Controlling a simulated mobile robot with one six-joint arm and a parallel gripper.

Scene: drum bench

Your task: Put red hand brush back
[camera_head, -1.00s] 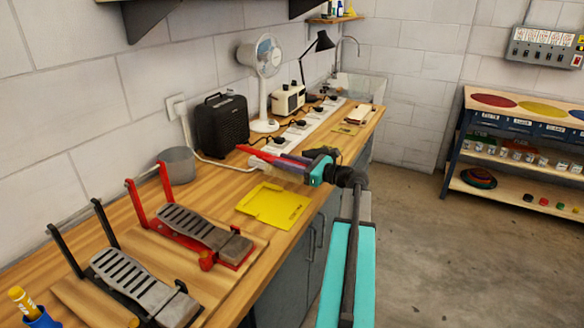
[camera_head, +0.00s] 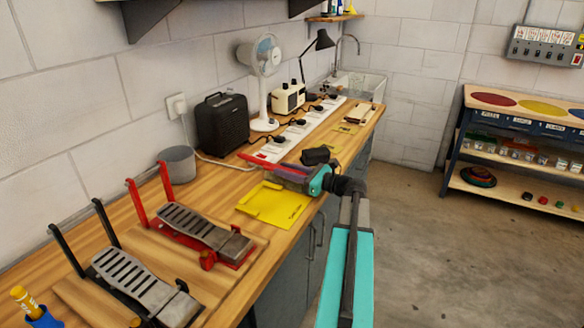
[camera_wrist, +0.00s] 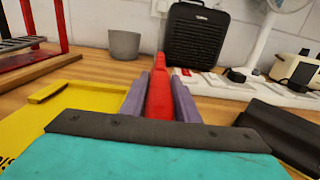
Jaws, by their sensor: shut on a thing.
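The red hand brush (camera_head: 262,163) is held in my gripper (camera_head: 290,175) above the bench, beside the yellow dustpan-like tray (camera_head: 272,207). In the wrist view, its red handle (camera_wrist: 158,98) lies between the two purple fingers of my gripper (camera_wrist: 160,92), pointing away toward the wall. The fingers are shut on it. The rest of the brush is hidden by the gripper body. The yellow tray (camera_wrist: 25,128) lies flat on the bench, to the left in the wrist view.
A black block (camera_head: 315,156) lies on the bench just beyond my gripper. Red-framed and black pedals (camera_head: 195,228) occupy the near bench.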

